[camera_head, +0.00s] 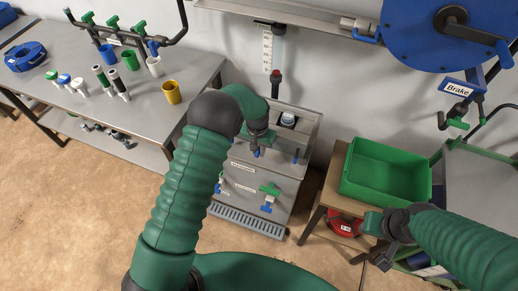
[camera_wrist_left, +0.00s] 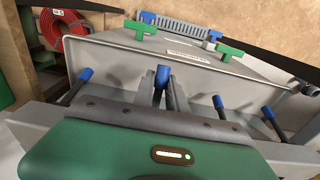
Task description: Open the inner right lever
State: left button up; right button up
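A grey cabinet (camera_head: 262,180) stands mid-view with several blue-tipped levers along its top. In the left wrist view the cabinet (camera_wrist_left: 190,62) appears turned round, its front toward the top. My left gripper (camera_head: 257,146) reaches down over the cabinet top. In the left wrist view its fingers (camera_wrist_left: 162,88) lie close on both sides of the inner right lever (camera_wrist_left: 162,74), whose blue tip fills the gap. The outer right lever (camera_wrist_left: 78,86), inner left lever (camera_wrist_left: 219,103) and outer left lever (camera_wrist_left: 268,115) stand free. My right gripper (camera_head: 384,256) is at lower right, its fingers unclear.
A green bin (camera_head: 386,171) stands on a wooden stand right of the cabinet, with a red coil (camera_head: 343,223) below. Green valve handles (camera_head: 270,190) stick out of the cabinet front. A workbench (camera_head: 142,105) with cups is at left; a blue reel (camera_head: 440,35) hangs upper right.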

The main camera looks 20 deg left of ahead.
pick_arm(q)
jog(key=o, duration=0.4)
jog(key=shift+w+r, duration=0.15)
jog(key=shift+r, duration=0.1)
jog(key=shift+f, duration=0.1)
jog(key=r, duration=1.1)
jog(key=s+r, duration=0.1)
jog(key=r, duration=0.4)
jog(key=shift+s+r, duration=0.1)
jog(key=shift+r, duration=0.3)
jog(key=shift+s, duration=0.1)
jog(key=s, duration=0.7)
jog(key=s+f+t, duration=0.1)
jog(key=s, duration=0.6)
jog(key=s+t, duration=0.1)
jog(key=s, duration=0.7)
jog(key=shift+a+f, duration=0.15)
jog(key=shift+f, duration=0.2)
